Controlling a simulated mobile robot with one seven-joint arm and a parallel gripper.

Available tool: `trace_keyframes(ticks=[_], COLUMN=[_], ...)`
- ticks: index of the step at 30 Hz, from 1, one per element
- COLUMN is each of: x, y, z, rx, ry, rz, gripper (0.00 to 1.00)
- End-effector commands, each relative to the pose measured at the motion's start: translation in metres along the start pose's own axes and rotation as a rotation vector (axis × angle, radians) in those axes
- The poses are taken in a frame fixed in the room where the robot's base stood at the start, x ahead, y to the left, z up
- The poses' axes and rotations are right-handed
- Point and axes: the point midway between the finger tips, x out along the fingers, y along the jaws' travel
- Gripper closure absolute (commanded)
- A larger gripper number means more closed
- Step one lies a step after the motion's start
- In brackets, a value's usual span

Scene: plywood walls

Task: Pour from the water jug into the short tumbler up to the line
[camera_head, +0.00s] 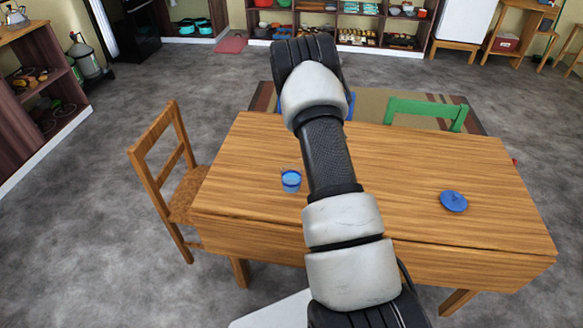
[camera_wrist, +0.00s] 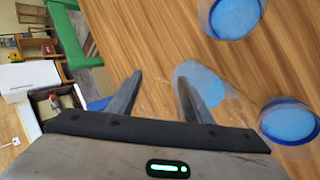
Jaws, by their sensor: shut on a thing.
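A clear vessel with a blue rim (camera_wrist: 288,122), which I take to be the water jug, lies at the right in the wrist view. Blue shows at both its ends through the clear wall. My gripper (camera_wrist: 155,90) is beside it, shut on a clear, hard-to-see part of it, probably the handle.
A wooden chair (camera_head: 170,170) stands at the left, a green chair (camera_head: 425,108) behind. The tabletop around the tumbler is clear.

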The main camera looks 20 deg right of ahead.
Motion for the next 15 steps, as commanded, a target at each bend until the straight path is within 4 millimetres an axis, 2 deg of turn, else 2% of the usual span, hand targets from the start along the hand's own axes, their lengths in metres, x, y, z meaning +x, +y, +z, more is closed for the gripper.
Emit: trace_keyframes(ticks=[1,7,15], x=[-0.003,0.014,0.044], y=[0.008,0.015,0.013], z=[0.001,0.002,0.000], rx=[0.007,0.010,0.009], ry=[0.003,0.010,0.022], rz=[-0.029,-0.170,-0.382], gripper=[1.00,1.00,1.00])
